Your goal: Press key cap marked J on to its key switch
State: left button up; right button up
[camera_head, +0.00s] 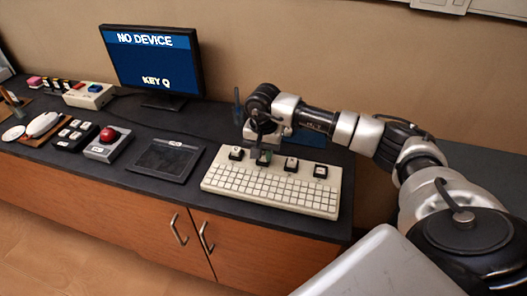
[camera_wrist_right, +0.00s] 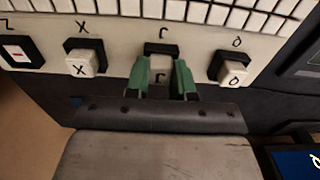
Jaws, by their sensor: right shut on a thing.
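The beige keyboard (camera_head: 270,195) lies on the dark counter with a row of black key switches along its back edge. My right gripper (camera_head: 264,156) is over the second switch from the left. In the right wrist view, which looks upside down, its green fingers (camera_wrist_right: 160,78) are shut on a pale key cap (camera_wrist_right: 160,74) whose inverted mark reads as J. The black switch (camera_wrist_right: 161,48) labelled J shows just beyond the cap. I cannot tell whether cap and switch touch. Pale caps marked X (camera_wrist_right: 80,65) and what looks like Q (camera_wrist_right: 233,72) sit at neighbouring switches. My left gripper is out of view.
A monitor (camera_head: 152,60) behind reads "NO DEVICE" and "KEY Q". A dark pad (camera_head: 165,160) lies left of the keyboard, then a red button box (camera_head: 107,143) and other devices. Neighbouring caps stand close on both sides of my fingers. The wall is behind.

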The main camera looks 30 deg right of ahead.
jog(key=o, duration=1.4)
jog(key=shift+o, duration=0.2)
jog(key=shift+r, duration=0.1)
jog(key=shift+r+p, duration=2)
jog(key=shift+r, duration=1.45)
jog(key=shift+a+f, duration=0.1)
